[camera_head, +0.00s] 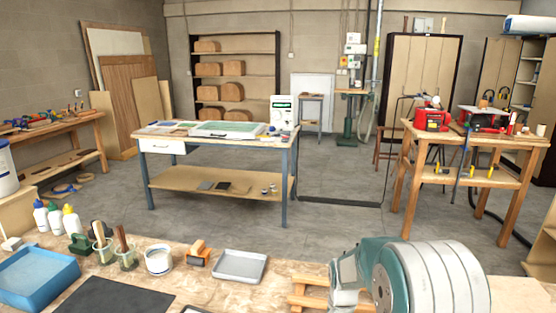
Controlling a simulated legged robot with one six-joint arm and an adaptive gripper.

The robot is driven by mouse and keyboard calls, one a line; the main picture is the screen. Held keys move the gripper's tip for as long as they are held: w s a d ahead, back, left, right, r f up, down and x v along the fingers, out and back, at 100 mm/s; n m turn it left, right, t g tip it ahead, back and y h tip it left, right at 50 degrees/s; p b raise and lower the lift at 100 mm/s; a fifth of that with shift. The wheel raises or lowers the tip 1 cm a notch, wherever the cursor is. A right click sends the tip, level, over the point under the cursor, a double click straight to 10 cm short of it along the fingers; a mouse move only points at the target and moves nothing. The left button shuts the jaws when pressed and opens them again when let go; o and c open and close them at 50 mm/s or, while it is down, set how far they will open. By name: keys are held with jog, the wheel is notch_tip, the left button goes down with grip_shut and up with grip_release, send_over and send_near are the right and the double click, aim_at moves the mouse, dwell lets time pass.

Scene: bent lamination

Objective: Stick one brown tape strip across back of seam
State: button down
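I cannot make out a brown tape strip or a seam in the head view. A small dark item with a wooden-looking block on top (198,254) stands on the near workbench (205,285); I cannot tell whether it bears tape. A dark flat sheet or mat (113,297) lies at the bench's front edge, partly cut off. My arm, teal and light grey, covers the lower right of the view. My gripper's fingers do not show.
Near bench: blue tray (38,277), several glue bottles (55,219), jars with brushes (125,255), a white tub (158,260), a grey metal tray (240,267) and wooden bars (308,290) beside my arm. Beyond are a work table (215,140), a tool bench (475,140) and open floor (335,218).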

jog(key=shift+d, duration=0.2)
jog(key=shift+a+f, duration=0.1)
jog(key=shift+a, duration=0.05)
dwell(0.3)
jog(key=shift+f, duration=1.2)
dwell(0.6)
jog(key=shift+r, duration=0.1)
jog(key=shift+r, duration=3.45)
